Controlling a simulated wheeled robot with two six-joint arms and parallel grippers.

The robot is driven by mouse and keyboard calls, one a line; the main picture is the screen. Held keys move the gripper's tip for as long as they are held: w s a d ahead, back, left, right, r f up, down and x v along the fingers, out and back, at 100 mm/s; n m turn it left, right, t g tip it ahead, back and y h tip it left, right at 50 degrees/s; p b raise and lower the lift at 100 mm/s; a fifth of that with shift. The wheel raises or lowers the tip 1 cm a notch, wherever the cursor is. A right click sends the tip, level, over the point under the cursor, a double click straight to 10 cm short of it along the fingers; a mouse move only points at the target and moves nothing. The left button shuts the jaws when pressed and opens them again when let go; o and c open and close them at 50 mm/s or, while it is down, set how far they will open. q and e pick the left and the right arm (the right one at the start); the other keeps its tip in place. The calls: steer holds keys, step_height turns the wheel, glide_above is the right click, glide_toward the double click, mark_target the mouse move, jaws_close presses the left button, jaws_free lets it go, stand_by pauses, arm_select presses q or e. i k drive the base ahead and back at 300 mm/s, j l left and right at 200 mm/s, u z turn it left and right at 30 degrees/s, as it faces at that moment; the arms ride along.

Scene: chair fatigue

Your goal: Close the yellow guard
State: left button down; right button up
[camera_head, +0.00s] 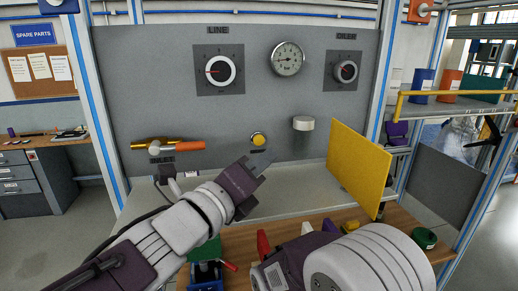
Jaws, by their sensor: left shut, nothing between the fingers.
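The yellow guard (358,167) is a flat yellow panel at the right of the grey control panel (125,87). It stands upright and swung out toward me, away from the panel face. My left gripper (265,163) is shut and empty, in front of the lower middle of the panel, left of the guard and apart from it. My right arm (365,262) shows at the bottom right, below the guard; its fingertips cannot be made out.
The panel carries a LINE dial (220,71), a gauge (287,59), a second dial (346,71), a yellow button (258,139), a white knob (303,123) and an orange-handled valve (178,145). Tools and a green roll (424,238) lie on the wooden bench below.

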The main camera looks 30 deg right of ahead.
mark_target(361, 166)
steer(key=k+j, duration=0.15)
steer(key=j, duration=0.15)
steer(key=k+j, duration=0.1)
steer(key=j, duration=0.25)
steer(key=k+j, duration=0.15)
steer(key=j, duration=0.15)
steer(key=k+j, duration=0.1)
steer(key=j, duration=0.25)
